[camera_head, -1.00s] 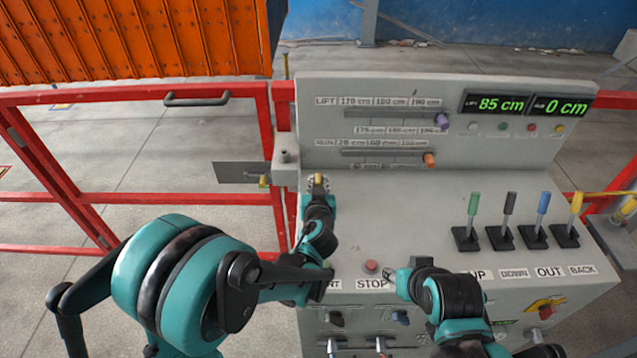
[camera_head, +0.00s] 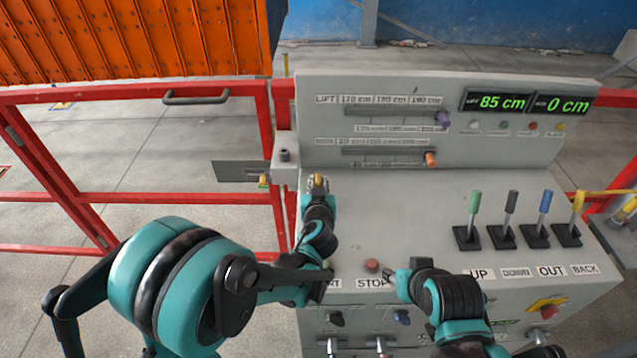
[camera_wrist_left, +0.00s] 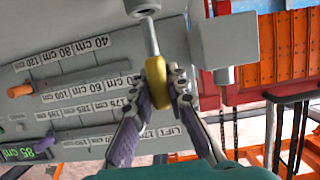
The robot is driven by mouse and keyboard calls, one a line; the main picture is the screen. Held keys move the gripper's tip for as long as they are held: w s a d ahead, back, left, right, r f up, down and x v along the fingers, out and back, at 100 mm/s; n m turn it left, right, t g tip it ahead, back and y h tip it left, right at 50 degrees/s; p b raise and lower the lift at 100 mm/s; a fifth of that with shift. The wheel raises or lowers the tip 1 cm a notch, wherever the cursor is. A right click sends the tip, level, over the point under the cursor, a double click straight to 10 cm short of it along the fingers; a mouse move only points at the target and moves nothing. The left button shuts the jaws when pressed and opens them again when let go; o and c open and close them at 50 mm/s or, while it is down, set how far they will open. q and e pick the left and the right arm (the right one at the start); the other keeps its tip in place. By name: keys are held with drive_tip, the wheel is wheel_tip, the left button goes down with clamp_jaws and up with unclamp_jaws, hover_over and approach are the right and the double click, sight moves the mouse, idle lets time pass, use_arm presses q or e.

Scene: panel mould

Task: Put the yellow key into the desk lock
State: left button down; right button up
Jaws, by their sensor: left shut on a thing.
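The yellow key (camera_head: 318,181) is between the fingertips of my left gripper (camera_head: 318,187), above the left end of the desk panel. In the left wrist view the yellow key head (camera_wrist_left: 157,85) is pinched by my left gripper (camera_wrist_left: 161,88). The key's grey shaft points toward a round grey fitting (camera_wrist_left: 142,7) at the top edge, likely the desk lock. The shaft tip meets it in the picture; I cannot tell whether it is inside. My right gripper (camera_head: 398,277) is low beside the red stop button; its opening is unclear.
The control desk (camera_head: 400,215) has several upright levers at right, purple (camera_head: 443,119) and orange (camera_head: 431,159) slider knobs, and a red button (camera_head: 371,266). A red gate frame (camera_head: 275,180) with a grey block (camera_head: 285,170) stands close left of my left gripper.

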use_arm(q)
drive_tip(key=shift+f+b, duration=1.6)
drive_tip(key=shift+f, duration=0.15)
drive_tip(key=c, duration=1.4)
unclamp_jaws()
drive_tip(key=shift+r, duration=0.1)
drive_tip(key=v, duration=1.2)
